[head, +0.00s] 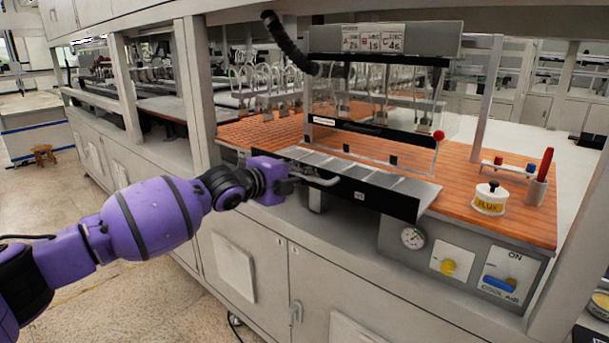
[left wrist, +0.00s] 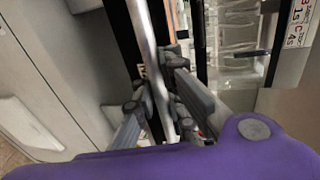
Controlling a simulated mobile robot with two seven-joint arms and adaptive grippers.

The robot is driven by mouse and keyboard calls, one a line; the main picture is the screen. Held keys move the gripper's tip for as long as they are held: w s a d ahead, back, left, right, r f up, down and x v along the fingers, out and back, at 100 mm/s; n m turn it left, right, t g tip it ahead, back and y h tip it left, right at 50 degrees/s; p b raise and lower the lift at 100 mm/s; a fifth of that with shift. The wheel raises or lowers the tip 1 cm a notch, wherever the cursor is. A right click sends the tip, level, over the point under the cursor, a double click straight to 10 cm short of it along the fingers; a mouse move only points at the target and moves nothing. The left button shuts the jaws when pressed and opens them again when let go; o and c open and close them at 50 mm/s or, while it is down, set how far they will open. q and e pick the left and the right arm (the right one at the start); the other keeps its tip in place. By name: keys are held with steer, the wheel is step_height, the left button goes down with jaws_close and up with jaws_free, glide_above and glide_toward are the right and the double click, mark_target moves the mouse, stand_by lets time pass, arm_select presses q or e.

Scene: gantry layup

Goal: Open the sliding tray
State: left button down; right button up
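The sliding tray (head: 372,176) has grey panels on top and a black front panel (head: 368,197). It lies at the front edge of the orange bench top, below a clear hood, and overhangs the cabinet front. A silver bar handle (head: 318,181) runs along its front; it also shows in the left wrist view (left wrist: 147,40). My purple left gripper (head: 296,177) is at the handle's left part. In the left wrist view its grey fingers (left wrist: 162,100) sit close on both sides of the bar and appear shut on it. My right gripper is not in view.
A clear hood with a red knob (head: 438,135) stands behind the tray. A gauge (head: 413,237) and a yellow knob (head: 448,267) are on the panel below. A white pot (head: 490,201) stands at right. A grey post (head: 199,90) rises left of the tray.

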arm_select(q)
steer(key=shift+s+a+f, duration=0.25)
steer(key=shift+s+a, duration=0.05)
steer(key=shift+a, duration=0.05)
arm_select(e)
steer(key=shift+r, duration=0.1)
arm_select(q)
steer(key=c, duration=2.2)
jaws_free()
steer(key=o, duration=0.3)
steer(key=shift+s+a+r, duration=0.15)
steer(key=shift+s+a, duration=0.1)
steer(key=shift+s, duration=0.05)
steer(key=shift+o, duration=0.4)
steer(key=shift+s+a+r, duration=0.1)
steer(key=shift+s+r, duration=0.1)
steer(key=shift+w+d+f, duration=0.1)
steer(key=shift+w+d, duration=0.1)
steer(key=shift+w, duration=0.05)
steer(key=v, duration=1.2)
steer(key=shift+s, duration=0.15)
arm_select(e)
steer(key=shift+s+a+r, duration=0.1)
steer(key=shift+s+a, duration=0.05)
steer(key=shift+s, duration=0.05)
arm_select(q)
steer(key=shift+a, duration=0.1)
